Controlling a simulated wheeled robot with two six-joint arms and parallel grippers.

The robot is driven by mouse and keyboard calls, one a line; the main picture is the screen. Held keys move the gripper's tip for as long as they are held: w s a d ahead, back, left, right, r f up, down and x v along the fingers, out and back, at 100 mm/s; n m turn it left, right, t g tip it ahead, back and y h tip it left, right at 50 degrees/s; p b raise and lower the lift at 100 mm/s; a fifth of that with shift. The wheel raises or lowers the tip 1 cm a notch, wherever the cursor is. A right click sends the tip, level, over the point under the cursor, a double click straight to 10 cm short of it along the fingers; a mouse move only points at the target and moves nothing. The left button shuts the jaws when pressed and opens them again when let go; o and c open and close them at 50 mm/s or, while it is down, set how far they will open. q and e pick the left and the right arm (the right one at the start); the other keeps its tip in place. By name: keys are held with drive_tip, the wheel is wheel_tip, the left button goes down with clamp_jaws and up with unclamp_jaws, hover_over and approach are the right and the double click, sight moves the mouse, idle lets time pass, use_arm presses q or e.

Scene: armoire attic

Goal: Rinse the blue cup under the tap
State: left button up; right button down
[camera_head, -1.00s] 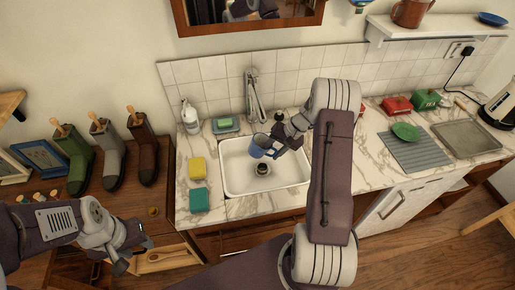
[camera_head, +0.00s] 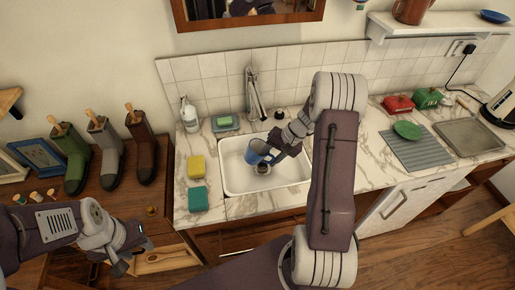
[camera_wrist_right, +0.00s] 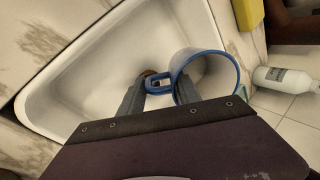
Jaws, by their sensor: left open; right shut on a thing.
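The blue cup (camera_head: 257,153) is held over the white sink basin (camera_head: 233,180), near the drain. My right gripper (camera_head: 281,148) is shut on the cup's handle. In the right wrist view the cup (camera_wrist_right: 231,62) shows its open mouth and blue rim, with the handle between the fingers of my right gripper (camera_wrist_right: 155,92). The grey tap (camera_head: 254,92) stands at the back of the sink, behind the cup; I cannot make out any water running from it. My left gripper (camera_head: 130,252) is open and empty at the lower left, by the drawer.
A yellow sponge (camera_head: 197,167) and a teal sponge (camera_head: 198,199) lie left of the sink. A soap bottle (camera_head: 189,115) and a soap dish (camera_head: 225,123) stand behind. Several boots stand on the wooden cabinet at left. A grey mat (camera_head: 403,151) with a green dish (camera_head: 407,130) lies right.

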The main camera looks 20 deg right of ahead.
drive_tip(key=s, duration=0.1)
drive_tip(key=s+a+b, duration=0.1)
drive_tip(key=s+a, duration=0.1)
drive_tip(key=shift+s+b, duration=0.3)
drive_tip(key=shift+s, duration=0.05)
idle(1.2)
drive_tip(key=s+a+r+p, duration=0.1)
drive_tip(key=s+a+r, duration=0.1)
drive_tip(key=s+r, duration=0.2)
drive_tip(key=shift+s+a, duration=0.15)
drive_tip(key=shift+s, duration=0.05)
idle(0.5)
